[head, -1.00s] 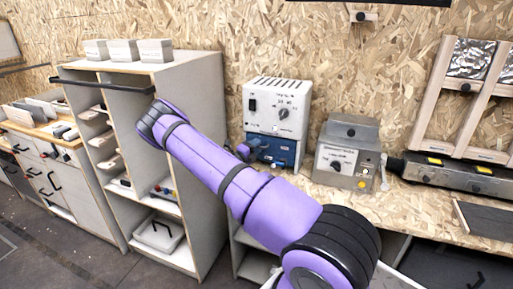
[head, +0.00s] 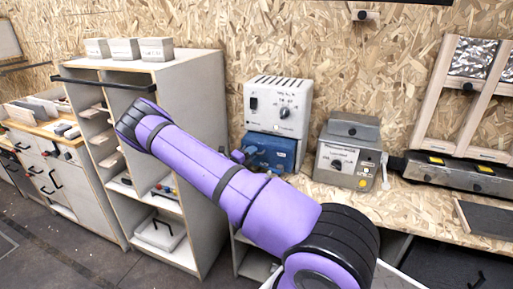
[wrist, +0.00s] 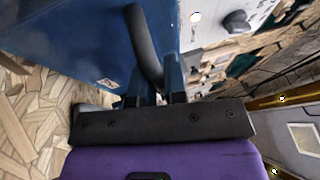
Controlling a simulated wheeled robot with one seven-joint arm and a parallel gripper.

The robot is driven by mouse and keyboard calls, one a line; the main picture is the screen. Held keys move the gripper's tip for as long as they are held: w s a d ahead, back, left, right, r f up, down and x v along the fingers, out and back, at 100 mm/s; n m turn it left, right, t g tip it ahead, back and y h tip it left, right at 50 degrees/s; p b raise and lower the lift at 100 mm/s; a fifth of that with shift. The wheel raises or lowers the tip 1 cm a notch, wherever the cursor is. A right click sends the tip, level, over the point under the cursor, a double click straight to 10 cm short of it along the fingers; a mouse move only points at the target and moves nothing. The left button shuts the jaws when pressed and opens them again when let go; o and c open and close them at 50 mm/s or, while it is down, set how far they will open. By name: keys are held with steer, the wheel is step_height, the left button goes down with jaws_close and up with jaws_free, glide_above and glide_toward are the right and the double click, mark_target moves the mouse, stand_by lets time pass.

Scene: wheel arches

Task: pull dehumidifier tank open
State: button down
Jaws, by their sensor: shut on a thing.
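The dehumidifier (head: 277,106) is a white box with vents, a switch and a knob, standing on the bench against the wall. Its blue tank (head: 272,150) sticks out from under the white body toward me. In the wrist view the blue tank (wrist: 75,40) fills the upper left, with a black curved handle (wrist: 146,50) on its face. My gripper (wrist: 155,85) is shut on this handle, one finger on each side.
A grey box with a knob (head: 345,160) stands right of the dehumidifier on the wooden bench (head: 400,205). A tall grey shelf unit (head: 185,100) with a black bar stands to the left, behind my arm's elbow. A low grey device (head: 455,175) lies farther right.

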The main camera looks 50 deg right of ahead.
steer(key=a, duration=0.1)
steer(key=s+a, duration=0.1)
steer(key=a, duration=0.2)
steer(key=shift+s+a, duration=0.1)
steer(key=shift+s, duration=0.3)
steer(key=c, duration=1.2)
jaws_free()
steer(key=shift+a, duration=0.1)
steer(key=a, duration=0.3)
steer(key=a+f, duration=0.1)
steer(key=a, duration=0.3)
steer(key=a+f, duration=0.1)
steer(key=a, duration=0.2)
steer(key=shift+a, duration=0.25)
